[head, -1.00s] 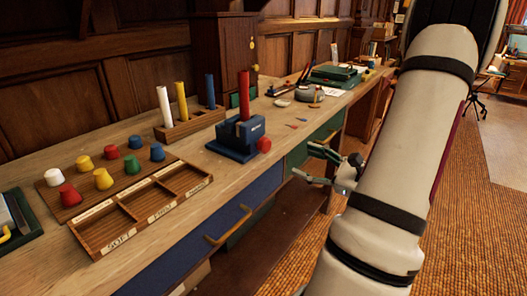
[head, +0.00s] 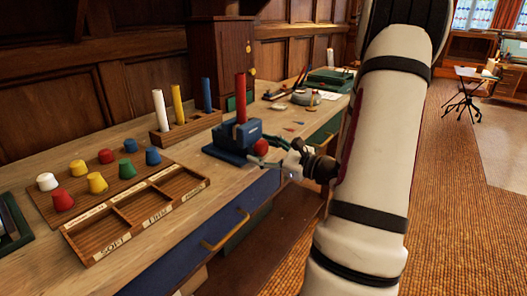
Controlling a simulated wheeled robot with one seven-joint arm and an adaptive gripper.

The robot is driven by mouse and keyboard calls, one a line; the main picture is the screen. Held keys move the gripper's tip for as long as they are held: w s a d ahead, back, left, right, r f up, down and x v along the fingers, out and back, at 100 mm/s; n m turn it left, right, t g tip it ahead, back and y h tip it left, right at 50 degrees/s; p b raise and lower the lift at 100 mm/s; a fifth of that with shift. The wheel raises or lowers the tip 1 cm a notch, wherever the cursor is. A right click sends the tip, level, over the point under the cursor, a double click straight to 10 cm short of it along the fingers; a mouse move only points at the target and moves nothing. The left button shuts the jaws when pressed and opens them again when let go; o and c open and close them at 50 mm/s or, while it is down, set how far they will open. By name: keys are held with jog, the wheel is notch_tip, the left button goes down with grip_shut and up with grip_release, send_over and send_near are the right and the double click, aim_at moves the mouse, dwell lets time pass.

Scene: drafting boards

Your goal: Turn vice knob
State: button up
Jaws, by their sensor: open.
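The blue vice (head: 236,141) stands on the wooden bench near its front edge, with a red stick (head: 241,98) upright in it. Its round red knob (head: 261,147) faces the front right. My gripper (head: 266,150) is open at the knob, with one finger above and behind it and the other low in front. The knob shows between the fingers. I cannot tell whether the fingers touch it.
A rack (head: 187,126) with white, yellow and blue sticks stands left of the vice. A compartment tray (head: 137,212) and a board of coloured caps (head: 100,180) lie further left. A blue drawer (head: 205,235) is below the bench edge.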

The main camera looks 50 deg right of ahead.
jog(key=c, duration=1.2)
jog(key=m+p, duration=0.2)
jog(key=shift+a+r+p, duration=0.1)
jog(key=shift+p, duration=0.2)
jog(key=shift+m+p, duration=0.4)
jog(key=shift+m, duration=0.4)
jog(key=o, duration=1.2)
jog(key=s, duration=1.2)
jog(key=shift+d, duration=0.45)
